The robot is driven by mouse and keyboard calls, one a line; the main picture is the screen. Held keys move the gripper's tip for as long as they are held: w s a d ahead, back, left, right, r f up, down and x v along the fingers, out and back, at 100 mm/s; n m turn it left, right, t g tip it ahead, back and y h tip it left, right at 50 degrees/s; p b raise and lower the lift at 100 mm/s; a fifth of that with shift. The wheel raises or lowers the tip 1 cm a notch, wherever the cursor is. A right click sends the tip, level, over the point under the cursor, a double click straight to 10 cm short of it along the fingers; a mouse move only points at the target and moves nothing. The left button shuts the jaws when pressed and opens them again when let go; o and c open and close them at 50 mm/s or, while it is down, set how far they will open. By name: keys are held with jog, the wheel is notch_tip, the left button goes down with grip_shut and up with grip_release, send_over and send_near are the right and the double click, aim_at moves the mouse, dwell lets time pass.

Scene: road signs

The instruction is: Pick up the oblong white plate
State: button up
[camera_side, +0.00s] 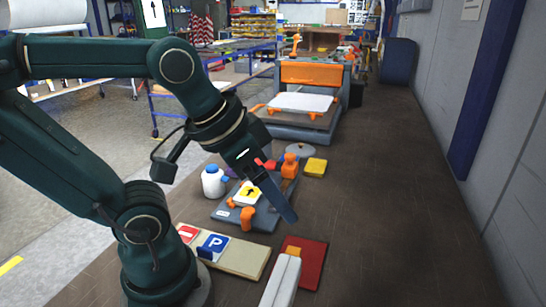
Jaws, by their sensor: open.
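My gripper (284,207) is open and points down and right over the middle of the work surface, with its long grey finger low. No object shows between its fingers. A small white plate with a yellow face and black arrow (249,193) lies on a dark grey tray (228,217), just left of the fingers. A long pale white bar-like piece (283,281) lies at the front, apart from my gripper, cut off by the bottom edge. I cannot tell for sure which of these is the oblong white plate. The gripper partly hides the tray.
A cream board (243,260) holds a red sign (187,233) and a blue P sign (213,246). A red board (309,262), white bottle (213,181), orange clamp (247,218) and yellow block (315,167) stand nearby. An orange-and-grey machine (312,75) stands behind. The floor at right is clear.

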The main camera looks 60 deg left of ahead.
jog(key=w+a+r+n+g, duration=0.1)
jog(key=w+a+n, duration=0.1)
jog(key=w+a, duration=0.35)
jog(key=n+g, duration=0.5)
jog(key=n, duration=0.2)
send_over(251, 191)
jog(key=f, duration=1.2)
jog(key=shift+w+d, duration=0.15)
jog(key=shift+w, duration=0.05)
jog(key=shift+s+f, duration=0.25)
jog(key=shift+a+f, duration=0.2)
jog(key=shift+f, duration=2.2)
jog(key=shift+c, duration=0.3)
